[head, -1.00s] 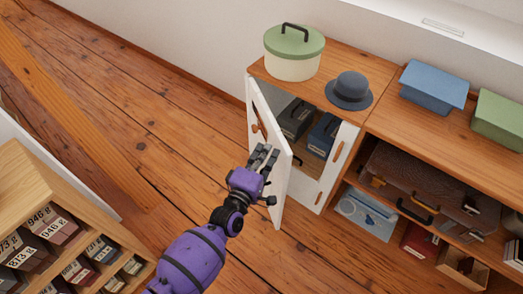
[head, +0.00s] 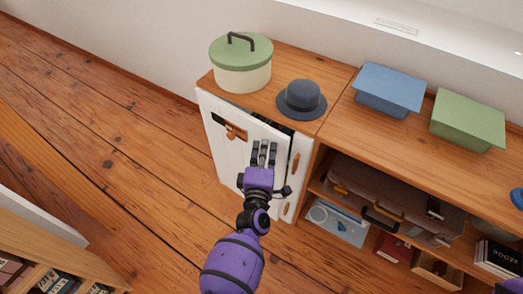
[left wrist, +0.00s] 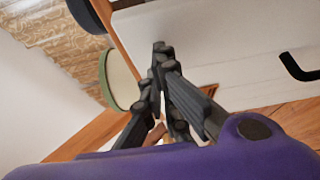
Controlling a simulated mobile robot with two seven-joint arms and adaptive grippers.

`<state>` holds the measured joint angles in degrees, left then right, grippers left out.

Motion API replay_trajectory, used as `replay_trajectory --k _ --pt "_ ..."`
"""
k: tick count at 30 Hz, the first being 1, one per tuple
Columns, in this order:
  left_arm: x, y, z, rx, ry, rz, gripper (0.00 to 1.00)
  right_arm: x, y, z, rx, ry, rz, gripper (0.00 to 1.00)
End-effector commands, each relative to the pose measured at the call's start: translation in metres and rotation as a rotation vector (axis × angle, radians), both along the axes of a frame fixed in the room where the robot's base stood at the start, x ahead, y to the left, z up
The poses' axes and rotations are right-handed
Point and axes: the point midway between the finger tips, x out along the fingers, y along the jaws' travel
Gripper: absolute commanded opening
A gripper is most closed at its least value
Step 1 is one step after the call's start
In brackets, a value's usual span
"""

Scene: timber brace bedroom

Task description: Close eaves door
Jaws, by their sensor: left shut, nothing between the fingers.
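The white eaves door (head: 222,152) stands at the front of the low timber unit. It is hinged at its left edge and only slightly ajar, with a dark gap along its top and right edge. A wooden piece (head: 232,132) sits on its face. My left gripper (head: 263,153) is shut and empty, in front of the door near its free edge. I cannot tell whether it touches the door. In the left wrist view the closed fingers (left wrist: 160,55) overlap a white panel (left wrist: 215,45). My right gripper is not in view.
A green-lidded cream pot (head: 242,75) and a dark hat (head: 301,99) stand on the unit. Blue (head: 389,88) and green (head: 468,118) boxes lie to the right. A suitcase (head: 395,205) fills an open shelf. Bookshelves (head: 60,255) stand lower left; the floor between is clear.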

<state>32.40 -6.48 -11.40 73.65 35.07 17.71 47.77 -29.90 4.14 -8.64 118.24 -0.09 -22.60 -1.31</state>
Motion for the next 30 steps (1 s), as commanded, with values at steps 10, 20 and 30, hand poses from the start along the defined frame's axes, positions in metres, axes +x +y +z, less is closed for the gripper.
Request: replay_trajectory --k 10,20,30 --pt "0.014 -0.013 -0.001 0.000 0.000 0.000 0.00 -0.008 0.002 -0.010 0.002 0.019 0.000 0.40" --pt "0.016 -0.014 0.000 0.000 0.000 0.000 0.00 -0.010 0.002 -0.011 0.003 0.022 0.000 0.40" --pt "0.016 -0.014 0.000 0.000 0.000 0.000 0.00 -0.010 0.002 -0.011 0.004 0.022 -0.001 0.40"
